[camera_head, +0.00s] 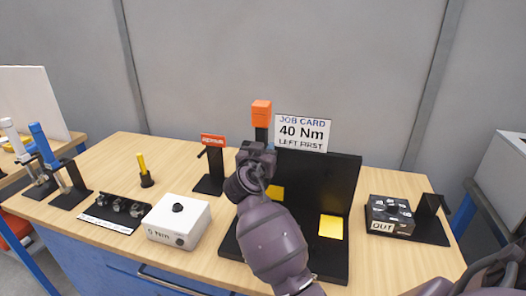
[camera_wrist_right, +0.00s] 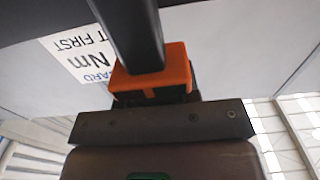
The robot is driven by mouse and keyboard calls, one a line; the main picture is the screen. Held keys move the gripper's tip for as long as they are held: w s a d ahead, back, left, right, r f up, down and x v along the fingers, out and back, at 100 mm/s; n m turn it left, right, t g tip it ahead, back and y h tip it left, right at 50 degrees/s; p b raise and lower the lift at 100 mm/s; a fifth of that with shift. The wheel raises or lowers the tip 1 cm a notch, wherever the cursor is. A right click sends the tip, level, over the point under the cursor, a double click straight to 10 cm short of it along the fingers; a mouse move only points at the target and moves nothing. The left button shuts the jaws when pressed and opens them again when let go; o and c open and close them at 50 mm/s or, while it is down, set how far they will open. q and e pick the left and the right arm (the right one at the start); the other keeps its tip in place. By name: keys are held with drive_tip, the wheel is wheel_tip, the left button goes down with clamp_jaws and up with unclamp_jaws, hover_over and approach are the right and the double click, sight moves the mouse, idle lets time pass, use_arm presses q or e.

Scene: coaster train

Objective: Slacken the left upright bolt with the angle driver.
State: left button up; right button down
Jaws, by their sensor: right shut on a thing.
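My right gripper (camera_head: 257,152) is shut on the angle driver, a dark tool with an orange end block (camera_head: 261,112) that sticks up above the gripper. In the right wrist view the orange block (camera_wrist_right: 152,72) sits just beyond the gripper's dark edge, with a black bar running up from it. The gripper is in front of the upper left of a black upright panel (camera_head: 305,200). The left upright bolt is not visible; my gripper and arm cover that area. My left gripper is out of view.
A job card (camera_head: 302,131) reading 40 Nm, left first, stands behind the panel. A red-signed stand (camera_head: 213,141), white box (camera_head: 178,219), socket rack (camera_head: 114,211) and yellow-handled tool (camera_head: 143,168) are left. A dark OUT box (camera_head: 390,212) is right.

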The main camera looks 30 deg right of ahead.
drive_tip(key=shift+w+d+r+b, duration=0.25)
drive_tip(key=shift+w+d+b, duration=0.05)
drive_tip(key=shift+w+d, duration=0.4)
idle(1.0)
idle(0.5)
drive_tip(key=shift+b+x, duration=0.55)
drive_tip(key=shift+x, duration=0.3)
idle(2.0)
